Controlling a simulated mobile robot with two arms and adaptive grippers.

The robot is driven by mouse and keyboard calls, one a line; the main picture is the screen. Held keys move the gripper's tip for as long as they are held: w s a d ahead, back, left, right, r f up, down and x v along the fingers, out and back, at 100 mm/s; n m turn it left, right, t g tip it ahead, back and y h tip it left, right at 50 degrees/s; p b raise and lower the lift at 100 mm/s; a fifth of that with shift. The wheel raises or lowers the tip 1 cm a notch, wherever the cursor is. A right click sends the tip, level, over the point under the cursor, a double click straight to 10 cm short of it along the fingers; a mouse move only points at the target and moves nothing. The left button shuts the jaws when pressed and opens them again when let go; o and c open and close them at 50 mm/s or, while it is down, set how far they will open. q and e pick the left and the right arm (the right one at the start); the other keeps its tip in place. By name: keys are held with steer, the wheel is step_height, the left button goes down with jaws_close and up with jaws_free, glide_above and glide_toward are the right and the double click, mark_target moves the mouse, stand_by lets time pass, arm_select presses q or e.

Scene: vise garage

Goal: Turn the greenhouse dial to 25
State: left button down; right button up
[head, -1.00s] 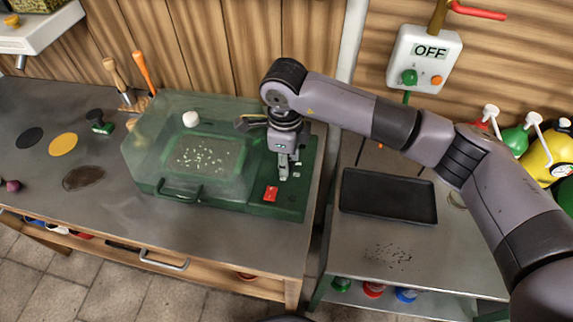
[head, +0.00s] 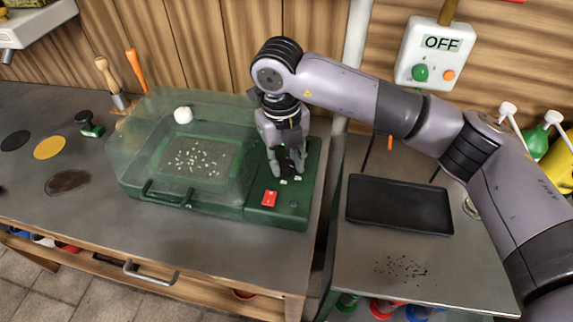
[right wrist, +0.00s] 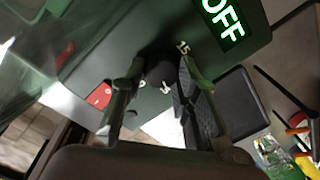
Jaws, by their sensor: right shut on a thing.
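The greenhouse (head: 150,185) is a green box with a clear cover, on the workbench at left. Its right-hand panel carries a red switch (head: 269,198) and the dial. In the right wrist view the dark dial (right wrist: 160,68) sits between the fingers, with a "15" mark beside it and a lit "OFF" display (right wrist: 225,20) above. My right gripper (head: 287,172) points down at the panel, shut on the dial, and hides most of it in the head view. The dial's pointer setting cannot be read. My left gripper is out of view.
A black tray (head: 400,204) lies on the metal side table at right. A white wall box (head: 430,55) above it reads OFF. A stamp (head: 89,123) and tools stand left of the greenhouse. The bench front is clear.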

mark_target(282, 165)
steer(key=shift+m+b, duration=0.4)
steer(key=shift+m, duration=0.4)
steer(key=shift+w+r, duration=0.1)
steer(key=o, duration=1.2)
steer(key=shift+c, duration=0.2)
step_height(282, 165, up, 12)
steer(key=shift+a, duration=0.4)
